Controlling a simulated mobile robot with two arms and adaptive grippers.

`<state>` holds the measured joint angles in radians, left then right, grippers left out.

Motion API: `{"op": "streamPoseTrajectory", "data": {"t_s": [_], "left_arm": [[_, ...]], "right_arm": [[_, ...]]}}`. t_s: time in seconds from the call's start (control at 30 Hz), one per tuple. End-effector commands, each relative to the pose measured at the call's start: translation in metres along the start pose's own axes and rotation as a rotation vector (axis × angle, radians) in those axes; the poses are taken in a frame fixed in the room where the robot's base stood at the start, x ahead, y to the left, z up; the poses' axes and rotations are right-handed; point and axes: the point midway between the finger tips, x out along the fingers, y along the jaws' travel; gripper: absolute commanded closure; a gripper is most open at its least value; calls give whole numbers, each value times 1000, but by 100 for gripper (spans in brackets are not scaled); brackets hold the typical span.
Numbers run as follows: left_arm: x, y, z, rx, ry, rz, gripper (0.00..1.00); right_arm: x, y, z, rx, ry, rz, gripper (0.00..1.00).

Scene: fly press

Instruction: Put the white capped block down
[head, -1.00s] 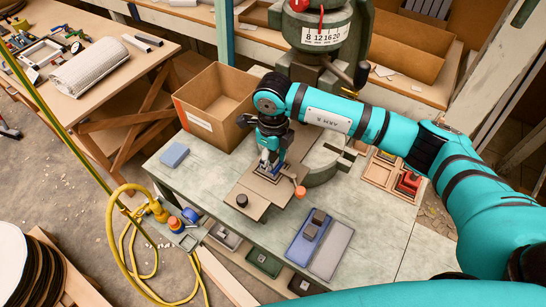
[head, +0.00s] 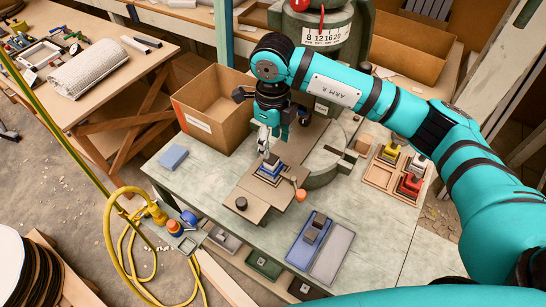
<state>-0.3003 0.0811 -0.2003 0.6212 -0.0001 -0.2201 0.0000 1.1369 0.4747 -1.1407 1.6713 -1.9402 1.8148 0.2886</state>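A small block with a pale cap (head: 270,162) sits in the blue-edged square nest on the brown press plate (head: 250,190). It appears upright, but its details are too small to tell. My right gripper (head: 265,147) points down just above it, apart from the block, with its fingers apart and nothing visible between them. My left gripper is not in view.
An open cardboard box (head: 213,108) stands behind left of the plate. A wooden compartment tray (head: 379,176) with yellow, grey and red pieces is at right. The green press stands behind.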

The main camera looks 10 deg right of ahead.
Motion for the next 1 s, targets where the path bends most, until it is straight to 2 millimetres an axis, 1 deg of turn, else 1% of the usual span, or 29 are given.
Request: {"op": "streamPoseTrajectory", "data": {"t_s": [0.03, 0.1, 0.2, 0.3, 0.43, 0.87, 1.0], "left_arm": [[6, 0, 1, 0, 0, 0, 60], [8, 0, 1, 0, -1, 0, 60], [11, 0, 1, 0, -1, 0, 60], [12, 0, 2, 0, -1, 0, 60], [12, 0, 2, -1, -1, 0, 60], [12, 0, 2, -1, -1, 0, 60], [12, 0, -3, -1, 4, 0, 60]], "right_arm": [[-9, 0, 1, -1, -5, -2, 48], [-22, 0, 1, -3, -4, -2, 48], [-35, 0, 1, -1, -4, -1, 48], [-43, 0, 0, -1, -3, -2, 48], [-47, 0, 0, -1, -2, 0, 48], [-47, 0, 0, -1, -2, 0, 48], [-47, 0, 0, -1, -2, 0, 48]]}}
